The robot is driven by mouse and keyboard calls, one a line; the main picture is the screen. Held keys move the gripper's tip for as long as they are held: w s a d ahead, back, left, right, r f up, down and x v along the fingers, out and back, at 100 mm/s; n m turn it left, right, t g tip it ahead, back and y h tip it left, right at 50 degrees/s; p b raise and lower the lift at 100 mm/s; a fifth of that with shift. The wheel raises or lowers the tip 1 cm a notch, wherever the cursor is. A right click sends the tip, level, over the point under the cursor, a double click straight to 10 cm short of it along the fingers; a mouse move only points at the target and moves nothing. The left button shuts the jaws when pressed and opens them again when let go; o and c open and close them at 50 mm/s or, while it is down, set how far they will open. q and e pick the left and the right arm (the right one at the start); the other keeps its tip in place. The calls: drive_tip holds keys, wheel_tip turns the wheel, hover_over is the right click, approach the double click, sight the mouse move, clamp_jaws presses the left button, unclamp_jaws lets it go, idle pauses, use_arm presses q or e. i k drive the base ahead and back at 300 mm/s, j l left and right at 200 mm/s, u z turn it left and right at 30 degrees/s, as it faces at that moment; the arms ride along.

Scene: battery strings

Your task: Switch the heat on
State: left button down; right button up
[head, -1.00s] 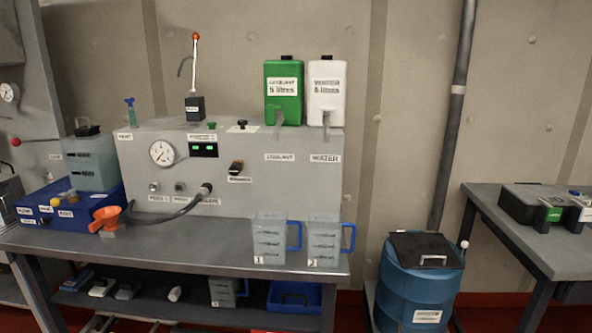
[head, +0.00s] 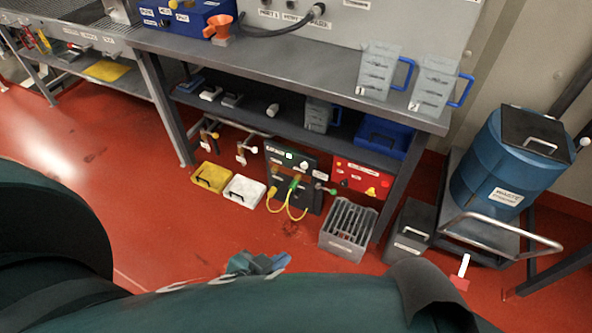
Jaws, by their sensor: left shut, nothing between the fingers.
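I cannot make out a switch marked for heat; most labels are too small to read. The grey machine (head: 400,18) on the bench shows only its lower front, with sockets and a dark hose. My left gripper (head: 270,263) shows small and partly hidden behind my own arm, low in the middle, shut and empty, apart from these boxes. My right gripper is out of view.
Two jugs (head: 385,72) stand at the bench edge (head: 300,70). A grey slotted crate (head: 346,230), a black case (head: 408,231) and yellow and white cases (head: 212,177) stand on the floor. A blue waste drum (head: 495,165) on a cart is right. The red floor at left is open.

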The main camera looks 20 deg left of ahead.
sight(164, 23)
drive_tip(key=u, duration=1.45)
drive_tip(key=i, duration=0.1)
